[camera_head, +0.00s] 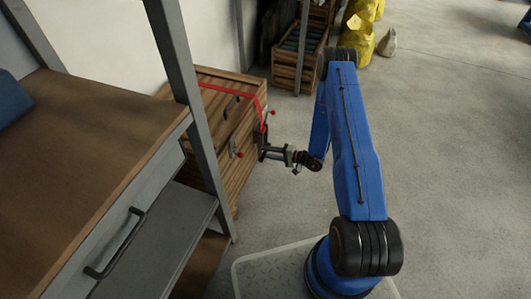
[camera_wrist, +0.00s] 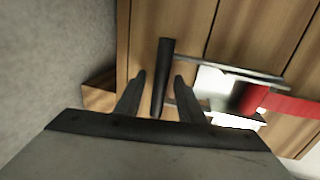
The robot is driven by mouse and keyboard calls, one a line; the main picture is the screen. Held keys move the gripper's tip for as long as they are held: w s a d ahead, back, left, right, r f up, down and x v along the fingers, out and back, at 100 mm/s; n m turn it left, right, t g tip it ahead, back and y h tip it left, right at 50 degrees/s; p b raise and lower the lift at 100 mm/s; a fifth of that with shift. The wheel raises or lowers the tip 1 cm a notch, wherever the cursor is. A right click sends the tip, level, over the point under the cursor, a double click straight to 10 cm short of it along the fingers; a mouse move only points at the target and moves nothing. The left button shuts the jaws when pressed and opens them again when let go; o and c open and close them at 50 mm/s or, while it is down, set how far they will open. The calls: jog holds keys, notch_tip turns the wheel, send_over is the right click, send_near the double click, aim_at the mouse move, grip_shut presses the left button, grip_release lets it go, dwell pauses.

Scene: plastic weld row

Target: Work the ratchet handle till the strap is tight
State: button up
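The red strap (camera_head: 232,91) runs over the wooden crate's top and down its front in the head view. In the wrist view its red end (camera_wrist: 285,104) enters the metal ratchet body (camera_wrist: 215,84). The ratchet's black handle (camera_wrist: 164,62) is a bar sticking out to the left of that body. My gripper (camera_wrist: 160,76) is open, with one finger on each side of the bar and visible gaps between. In the head view my gripper (camera_head: 268,152) is at the crate's front, and the ratchet there is small and partly hidden. Strap tension cannot be told.
The wooden crate (camera_head: 221,150) has a dark pull handle and small red-tipped fittings. A grey-framed workbench (camera_head: 90,140) with a drawer stands close at left. Another slatted crate (camera_head: 290,70) and yellow sacks (camera_head: 360,35) are behind. The floor at right is clear.

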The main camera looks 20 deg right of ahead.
jog(key=shift+w+a+f, duration=0.1)
jog(key=shift+w+a, duration=0.3)
jog(key=shift+a, duration=0.15)
grip_shut()
jog(key=shift+d, duration=0.1)
